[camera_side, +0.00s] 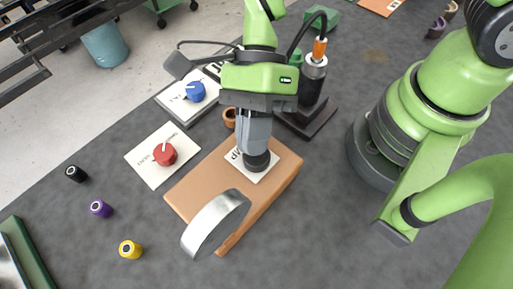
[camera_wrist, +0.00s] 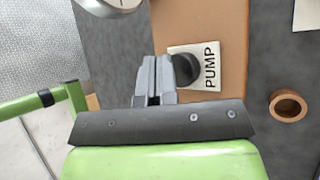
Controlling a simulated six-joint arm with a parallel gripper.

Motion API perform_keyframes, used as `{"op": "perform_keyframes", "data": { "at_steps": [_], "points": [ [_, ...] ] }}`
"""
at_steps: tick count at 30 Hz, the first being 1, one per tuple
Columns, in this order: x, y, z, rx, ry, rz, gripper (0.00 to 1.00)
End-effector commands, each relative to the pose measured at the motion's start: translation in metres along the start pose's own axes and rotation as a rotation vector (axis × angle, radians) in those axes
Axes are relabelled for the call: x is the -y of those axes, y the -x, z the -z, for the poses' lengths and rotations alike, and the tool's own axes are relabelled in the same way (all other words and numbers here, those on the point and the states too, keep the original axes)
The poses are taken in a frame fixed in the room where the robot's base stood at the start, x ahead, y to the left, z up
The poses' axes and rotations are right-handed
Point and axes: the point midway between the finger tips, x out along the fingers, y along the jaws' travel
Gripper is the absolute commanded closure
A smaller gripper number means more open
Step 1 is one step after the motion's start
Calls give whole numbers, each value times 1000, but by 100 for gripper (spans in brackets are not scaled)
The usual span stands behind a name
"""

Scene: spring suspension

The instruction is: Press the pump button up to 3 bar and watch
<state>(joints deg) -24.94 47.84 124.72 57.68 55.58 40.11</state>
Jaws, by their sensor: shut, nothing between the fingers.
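The pump button is a black round knob on a white label reading PUMP, on an orange-brown block (camera_side: 200,190). In the wrist view the button (camera_wrist: 186,69) sits just right of my fingertips, on the label (camera_wrist: 208,66). My gripper (camera_side: 254,150) is shut and empty, pointing down over the button (camera_side: 256,161). In the side view its tips overlap the button's top; I cannot tell whether they touch it. A round silver gauge (camera_side: 216,224) stands on the block's front end, its dial turned away. In the wrist view only the gauge's edge (camera_wrist: 112,6) shows, so no reading is visible.
A red knob (camera_side: 165,154) and a blue knob (camera_side: 195,92) sit on white plates to the left. Black, purple and yellow (camera_side: 130,249) small cylinders lie at lower left. A dark stand with an orange-topped cylinder (camera_side: 314,78) is behind my gripper. A brown ring (camera_wrist: 288,105) lies beside the block.

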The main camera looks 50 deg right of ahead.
Motion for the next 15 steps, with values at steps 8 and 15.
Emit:
{"op": "perform_keyframes", "data": {
  "at_steps": [8, 15],
  "points": [
    [0, 0, 0, 1, 0, 0, 100],
    [-10, 14, -11, 3, 3, 2, 100]
  ]
}}
